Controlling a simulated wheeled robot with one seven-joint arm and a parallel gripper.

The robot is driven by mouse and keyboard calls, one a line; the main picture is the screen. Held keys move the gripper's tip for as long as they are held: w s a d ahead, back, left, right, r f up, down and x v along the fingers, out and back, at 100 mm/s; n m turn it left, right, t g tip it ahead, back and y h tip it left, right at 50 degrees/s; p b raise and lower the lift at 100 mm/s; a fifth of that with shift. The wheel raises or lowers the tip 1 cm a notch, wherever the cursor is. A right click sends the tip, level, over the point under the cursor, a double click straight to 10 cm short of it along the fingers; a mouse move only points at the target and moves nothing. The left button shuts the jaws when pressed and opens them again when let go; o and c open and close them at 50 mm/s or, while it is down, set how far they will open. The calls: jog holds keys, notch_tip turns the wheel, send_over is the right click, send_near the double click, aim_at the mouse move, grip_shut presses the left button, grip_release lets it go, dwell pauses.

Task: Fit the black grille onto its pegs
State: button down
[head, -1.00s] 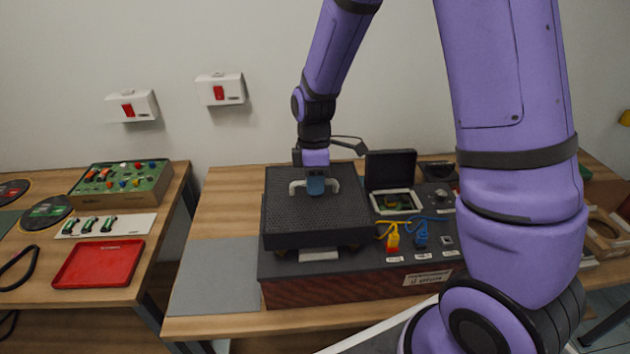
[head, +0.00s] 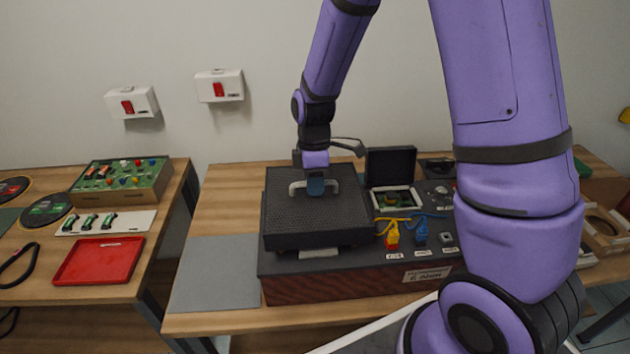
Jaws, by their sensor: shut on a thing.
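The black grille (head: 290,218) is a dark, mesh-topped square cover with a pale handle (head: 298,187) on top. It sits over the left part of a dark console with a reddish-brown front (head: 330,287). My gripper (head: 316,188) comes down from above and is shut on the handle. The grille looks roughly level and low over the console; I cannot tell whether it touches the surface. The pegs are hidden beneath it. A white label (head: 319,252) shows just below its front edge.
Right of the grille are an open-lidded box (head: 391,168), a yellow-red plug (head: 392,237) and a blue plug (head: 421,231). A grey mat (head: 214,275) lies left of the console. The left table holds a red tray (head: 99,261) and a button board (head: 122,180).

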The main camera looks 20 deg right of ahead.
aim_at(315, 198)
jog(key=shift+f, duration=2.1)
jog(key=shift+f, duration=0.1)
jog(key=c, duration=1.1)
grip_release()
jog(key=shift+o, duration=0.2)
jog(key=r, duration=0.3)
jog(key=w+r, duration=0.1)
jog(key=r, duration=0.3)
jog(key=w+r, duration=0.1)
jog(key=r, duration=0.2)
jog(key=shift+d+r, duration=0.3)
